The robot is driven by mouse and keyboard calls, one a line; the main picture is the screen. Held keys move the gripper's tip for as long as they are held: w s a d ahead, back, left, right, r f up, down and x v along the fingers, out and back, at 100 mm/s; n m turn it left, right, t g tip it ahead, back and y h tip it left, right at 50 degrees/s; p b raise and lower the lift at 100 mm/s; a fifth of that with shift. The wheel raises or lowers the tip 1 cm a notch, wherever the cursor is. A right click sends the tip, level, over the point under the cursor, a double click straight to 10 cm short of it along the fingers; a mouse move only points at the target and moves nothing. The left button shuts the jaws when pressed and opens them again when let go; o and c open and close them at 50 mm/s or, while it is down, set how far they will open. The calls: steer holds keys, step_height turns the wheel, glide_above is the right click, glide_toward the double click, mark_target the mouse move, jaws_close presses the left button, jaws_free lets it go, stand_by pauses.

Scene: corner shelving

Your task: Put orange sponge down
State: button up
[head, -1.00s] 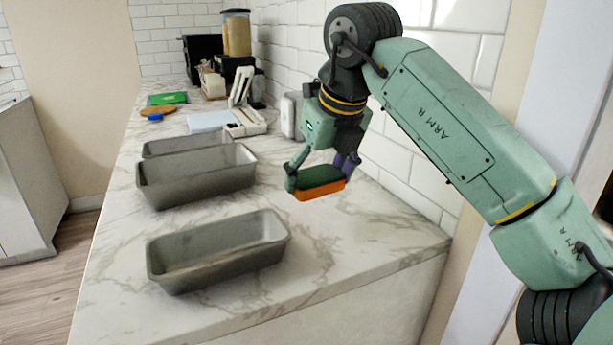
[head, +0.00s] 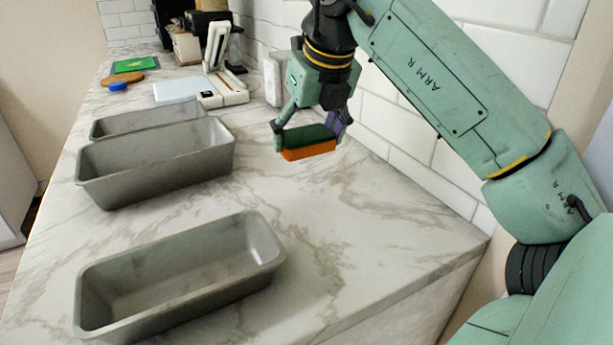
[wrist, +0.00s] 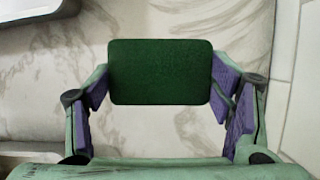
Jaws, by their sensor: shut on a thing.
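The sponge (head: 308,150) is orange below with a dark green top. In the wrist view its green face (wrist: 160,72) sits between the purple finger pads. My gripper (head: 309,133) is shut on the sponge by its two ends. It holds the sponge level over the marble counter (head: 330,215), right of the metal pans; the exact gap to the counter is hard to tell. In the wrist view my gripper (wrist: 160,85) shows both fingers, with pale counter behind.
Several grey loaf pans stand on the left: a near one (head: 180,278), a middle one (head: 158,165) and a far one. A white slicer (head: 222,70) and a green board (head: 135,64) are farther back. The tiled wall (head: 400,130) is close on the right. Counter in front of the sponge is clear.

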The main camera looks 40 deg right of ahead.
mark_target(307, 181)
step_height(307, 181, down, 6)
steer(key=b, duration=0.3)
steer(key=shift+r, duration=0.1)
steer(key=shift+f+b, duration=0.25)
steer(key=shift+b, duration=0.1)
steer(key=o, duration=1.2)
steer(key=shift+r, duration=0.1)
steer(key=shift+r, duration=0.1)
steer(key=shift+s+r+p, duration=0.1)
steer(key=shift+r+p, duration=0.5)
steer(key=p+v, duration=0.6)
steer(key=v, duration=0.5)
